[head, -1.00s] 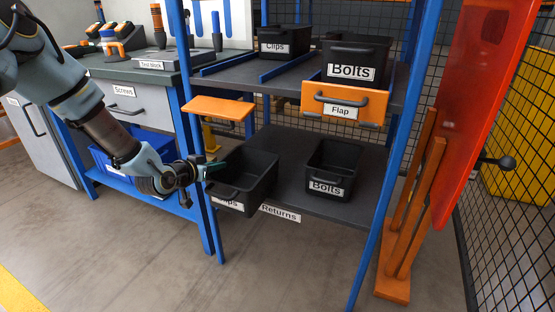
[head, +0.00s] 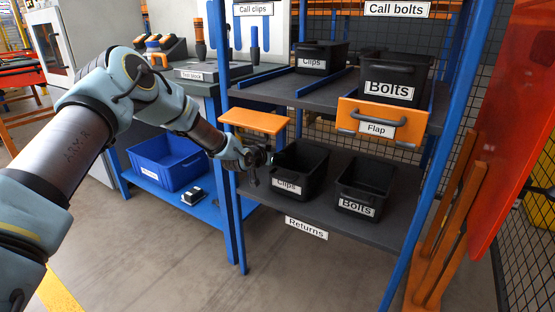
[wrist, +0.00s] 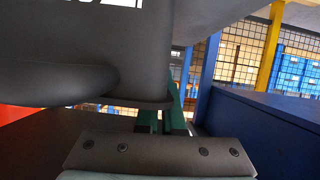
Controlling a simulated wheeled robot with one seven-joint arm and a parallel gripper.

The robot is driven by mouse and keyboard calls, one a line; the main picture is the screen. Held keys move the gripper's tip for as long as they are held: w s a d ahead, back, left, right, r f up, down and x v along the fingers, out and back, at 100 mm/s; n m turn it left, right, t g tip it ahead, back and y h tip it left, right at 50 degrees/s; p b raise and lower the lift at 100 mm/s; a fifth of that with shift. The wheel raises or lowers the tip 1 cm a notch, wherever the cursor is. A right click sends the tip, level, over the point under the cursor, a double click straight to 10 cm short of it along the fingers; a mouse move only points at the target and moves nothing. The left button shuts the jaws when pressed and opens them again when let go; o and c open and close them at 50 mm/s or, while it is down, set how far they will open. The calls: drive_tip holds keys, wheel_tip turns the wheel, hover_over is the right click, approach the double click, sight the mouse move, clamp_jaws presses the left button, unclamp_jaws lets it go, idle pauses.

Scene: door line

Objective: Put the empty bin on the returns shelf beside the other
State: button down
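The black Clips bin (head: 300,168) looks empty and sits at the left of the lower Returns shelf (head: 285,208), beside the other bin. The black Bolts bin (head: 366,187) stands just right of it, apart by a narrow gap. My gripper (head: 262,158) is at the left side of the Clips bin. In the wrist view, the green fingers of my gripper (wrist: 163,118) straddle the wall of the Clips bin (wrist: 60,45) near its corner, and part of one finger is hidden behind it. They look closed on that wall.
The upper shelf holds another Clips bin (head: 320,56) and another Bolts bin (head: 394,80). An orange Flap panel (head: 378,121) and a small orange ledge (head: 255,121) project above the Returns shelf. Blue posts frame it. An orange stand and red panel (head: 515,130) are at right.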

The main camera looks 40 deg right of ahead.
drive_tip(key=shift+a+f, duration=0.1)
drive_tip(key=shift+f, duration=0.5)
drive_tip(key=c, duration=1)
unclamp_jaws()
drive_tip(key=shift+c, duration=0.2)
drive_tip(key=shift+a, duration=0.15)
drive_tip(key=v, duration=1.2)
drive_tip(key=shift+p, duration=0.3)
